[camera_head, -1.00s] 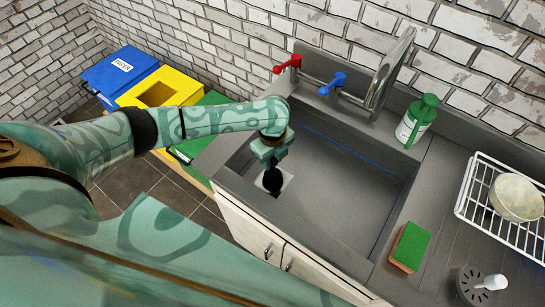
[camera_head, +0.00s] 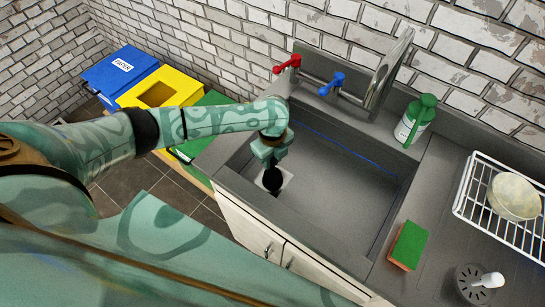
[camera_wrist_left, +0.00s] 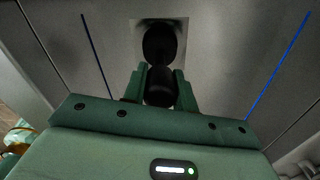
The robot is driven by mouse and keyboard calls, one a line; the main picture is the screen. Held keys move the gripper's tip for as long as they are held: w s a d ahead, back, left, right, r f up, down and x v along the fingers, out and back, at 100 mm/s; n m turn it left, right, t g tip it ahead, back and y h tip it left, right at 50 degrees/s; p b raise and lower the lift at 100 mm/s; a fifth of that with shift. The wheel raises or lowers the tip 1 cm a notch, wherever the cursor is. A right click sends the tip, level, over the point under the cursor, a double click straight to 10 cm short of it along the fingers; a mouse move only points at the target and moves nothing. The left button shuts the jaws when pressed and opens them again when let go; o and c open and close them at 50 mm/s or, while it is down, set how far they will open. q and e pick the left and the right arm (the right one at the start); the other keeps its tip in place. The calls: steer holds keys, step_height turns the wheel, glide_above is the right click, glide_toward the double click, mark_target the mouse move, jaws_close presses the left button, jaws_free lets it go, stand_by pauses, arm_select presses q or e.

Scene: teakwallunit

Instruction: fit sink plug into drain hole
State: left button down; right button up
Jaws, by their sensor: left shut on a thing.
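My left gripper (camera_head: 271,162) reaches down into the left end of the grey sink basin (camera_head: 345,185). It is shut on the black sink plug (camera_wrist_left: 160,87), which shows between its two fingers (camera_wrist_left: 160,95) in the left wrist view. Just beyond the fingers is a dark round shape (camera_wrist_left: 160,42) over a pale square drain plate (camera_wrist_left: 138,28). I cannot tell whether this shape is the plug's end or the drain hole. In the head view the plate (camera_head: 287,178) is partly hidden by the gripper and a black round part (camera_head: 272,180). My right gripper is not in view.
A tap with red (camera_head: 287,64) and blue (camera_head: 331,84) handles stands behind the basin. The basin's right part is empty.

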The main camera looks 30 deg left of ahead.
arm_select(q)
steer(key=shift+f+b, duration=0.7)
steer(key=shift+f, duration=0.55)
steer(key=c, duration=1)
jaws_free()
steer(key=shift+c, duration=0.2)
step_height(320, 180, up, 16)
steer(key=p, duration=0.6)
steer(key=shift+r+p, duration=0.2)
steer(key=shift+p, duration=0.1)
